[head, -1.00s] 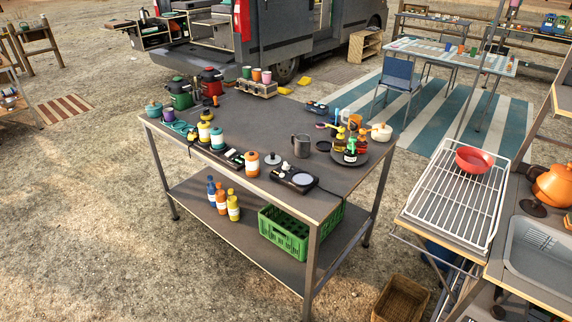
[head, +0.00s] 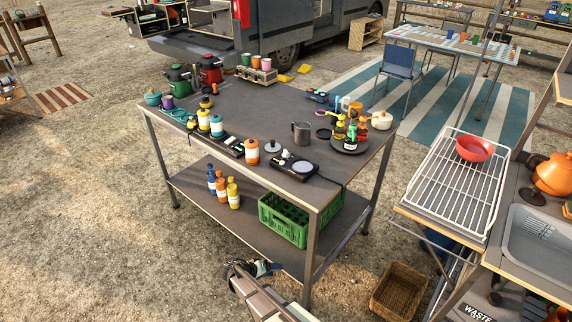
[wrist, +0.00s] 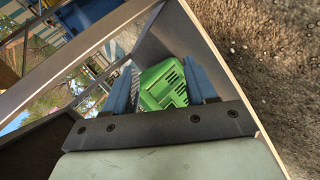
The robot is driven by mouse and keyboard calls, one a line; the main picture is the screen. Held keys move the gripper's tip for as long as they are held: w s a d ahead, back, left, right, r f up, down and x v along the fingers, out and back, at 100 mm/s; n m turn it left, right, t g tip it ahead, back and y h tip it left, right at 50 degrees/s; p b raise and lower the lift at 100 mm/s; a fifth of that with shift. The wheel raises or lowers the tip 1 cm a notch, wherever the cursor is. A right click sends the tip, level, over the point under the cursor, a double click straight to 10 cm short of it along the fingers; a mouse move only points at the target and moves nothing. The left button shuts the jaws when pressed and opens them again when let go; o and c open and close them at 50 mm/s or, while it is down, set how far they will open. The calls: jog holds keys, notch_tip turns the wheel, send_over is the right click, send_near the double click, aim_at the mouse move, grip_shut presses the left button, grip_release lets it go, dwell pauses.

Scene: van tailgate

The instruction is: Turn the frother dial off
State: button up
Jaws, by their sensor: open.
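A black appliance base with a pale round plate, which looks like the frother (head: 294,166), sits near the front edge of the table top. Its dial is too small to make out. A grey metal jug (head: 301,133) stands behind it, apart from it. My gripper (head: 266,268) is low at the table's front, below the lower shelf's front edge in the picture, well away from the base. In the wrist view my gripper (wrist: 160,85) is open and empty, its two blue fingers apart. The frother does not show in the wrist view.
A green crate (head: 287,220) stands on the lower shelf; it also shows between my fingers in the wrist view (wrist: 162,88). An orange-and-white bottle (head: 252,151) stands left of the base. A dark tray (head: 350,147) with bottles is to the right. The table's middle is clear.

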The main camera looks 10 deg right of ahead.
jog(key=w+a+r+m+t+y, duration=0.1)
jog(key=w+a+r, duration=0.6)
jog(key=w+r, duration=0.25)
jog(key=w+a+r+t+y, duration=0.1)
jog(key=w+a+r+t, duration=0.1)
jog(key=w+a+r, duration=0.7)
jog(key=w+a+r+m+y, duration=0.1)
jog(key=w+r, duration=0.2)
jog(key=r, duration=0.4)
jog(key=w+a+r, duration=0.2)
jog(key=r, duration=0.5)
notch_tip(320, 180, up, 26)
jog(key=f+m+g+y, duration=0.1)
jog(key=m+g+y, duration=0.6)
jog(key=m, duration=0.7)
send_over(286, 151)
notch_tip(286, 151, down, 13)
jog(key=shift+f, duration=0.1)
